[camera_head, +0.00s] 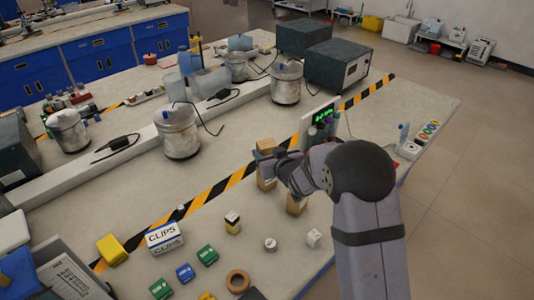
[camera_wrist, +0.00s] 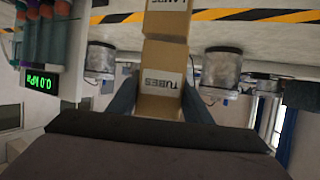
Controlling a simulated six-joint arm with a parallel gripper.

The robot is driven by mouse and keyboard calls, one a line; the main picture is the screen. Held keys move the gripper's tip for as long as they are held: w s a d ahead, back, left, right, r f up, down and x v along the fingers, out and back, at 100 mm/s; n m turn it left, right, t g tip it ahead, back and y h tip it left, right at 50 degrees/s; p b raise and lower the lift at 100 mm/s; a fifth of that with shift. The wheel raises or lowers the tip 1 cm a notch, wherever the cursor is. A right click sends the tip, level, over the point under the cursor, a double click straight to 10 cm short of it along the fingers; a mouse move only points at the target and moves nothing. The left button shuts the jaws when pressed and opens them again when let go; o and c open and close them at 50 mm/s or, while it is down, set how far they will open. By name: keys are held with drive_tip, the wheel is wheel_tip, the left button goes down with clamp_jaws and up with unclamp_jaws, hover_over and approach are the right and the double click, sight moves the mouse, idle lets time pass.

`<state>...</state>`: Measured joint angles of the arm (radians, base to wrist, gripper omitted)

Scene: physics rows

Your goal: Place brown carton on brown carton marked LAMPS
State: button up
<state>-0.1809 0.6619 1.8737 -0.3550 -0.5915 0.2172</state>
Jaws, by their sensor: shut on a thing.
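My gripper (camera_head: 264,156) is shut on a brown carton (camera_head: 266,144), which is marked TUBES (camera_wrist: 160,98) in the wrist view, with a finger on each side. The brown carton marked LAMPS (camera_wrist: 167,22) stands on the bench directly below it. In the head view the LAMPS carton (camera_head: 266,183) is partly hidden by my gripper. The two cartons look lined up and adjoin in the wrist view, which is upside down. I cannot tell whether they touch.
Another brown carton (camera_head: 296,206) stands partly hidden by my arm. A meter with a green display (camera_head: 322,117) and coloured tubes is close by. A small yellow-and-black box (camera_head: 233,222) and a CLIPS box (camera_head: 165,238) stand nearer the front. Metal cans (camera_head: 178,135) stand behind.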

drive_tip(key=shift+f, duration=0.25)
drive_tip(key=shift+f, duration=0.2)
drive_tip(key=o, duration=1.1)
drive_tip(key=shift+s+r, duration=0.1)
drive_tip(key=shift+r, duration=0.15)
drive_tip(key=b+v, duration=0.2)
drive_tip(key=v, duration=1)
drive_tip(key=shift+d+f, duration=0.15)
drive_tip(key=shift+d, duration=0.05)
